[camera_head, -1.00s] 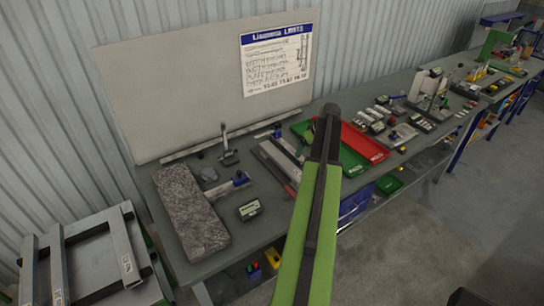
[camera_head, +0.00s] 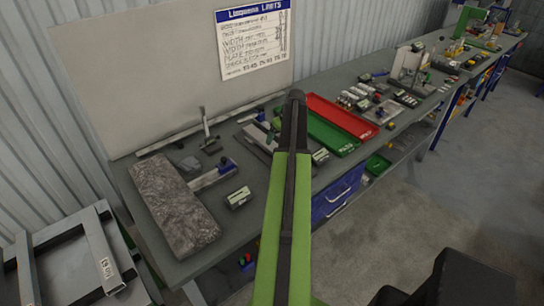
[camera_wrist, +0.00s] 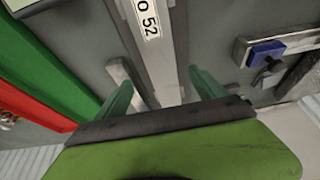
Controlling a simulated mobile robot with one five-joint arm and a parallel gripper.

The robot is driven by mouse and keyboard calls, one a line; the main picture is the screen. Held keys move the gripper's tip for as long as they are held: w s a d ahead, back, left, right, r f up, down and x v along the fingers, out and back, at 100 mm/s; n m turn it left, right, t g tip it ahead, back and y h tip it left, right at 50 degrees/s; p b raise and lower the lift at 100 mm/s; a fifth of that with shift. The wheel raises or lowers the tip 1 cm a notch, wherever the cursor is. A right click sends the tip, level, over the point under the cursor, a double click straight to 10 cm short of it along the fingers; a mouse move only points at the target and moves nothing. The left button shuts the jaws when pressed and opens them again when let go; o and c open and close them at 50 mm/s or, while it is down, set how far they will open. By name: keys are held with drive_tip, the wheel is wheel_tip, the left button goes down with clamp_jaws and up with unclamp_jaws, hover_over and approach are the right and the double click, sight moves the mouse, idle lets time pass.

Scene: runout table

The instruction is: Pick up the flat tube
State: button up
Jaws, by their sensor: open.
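In the wrist view a long flat silver bar (camera_wrist: 160,70) with a white label reading "O 52" runs between the fingers of my gripper (camera_wrist: 163,91). It looks like the flat tube, though I cannot tell whether it is hollow. The two green fingers are apart, one on each side of it, and no grip shows. I cannot tell the height gap. In the head view my arm hides part of the long bars (camera_head: 258,137) on the bench, and the fingers do not show.
A grey stone block (camera_head: 172,205) lies at the bench's left end, beside a bar with a blue clamp (camera_head: 227,167). A green tray (camera_head: 330,134) and a red tray (camera_head: 342,115) lie right of my arm. A shorter grey bar (camera_wrist: 122,77) lies close left of the labelled bar.

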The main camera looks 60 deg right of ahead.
sight(272, 145)
drive_tip(key=b+x, duration=0.3)
drive_tip(key=x, duration=0.2)
drive_tip(key=b+x, duration=0.2)
drive_tip(key=x, duration=0.1)
drive_tip(key=shift+w+b, duration=0.35)
drive_tip(key=shift+r, duration=0.25)
drive_tip(key=shift+c, duration=0.4)
clamp_jaws()
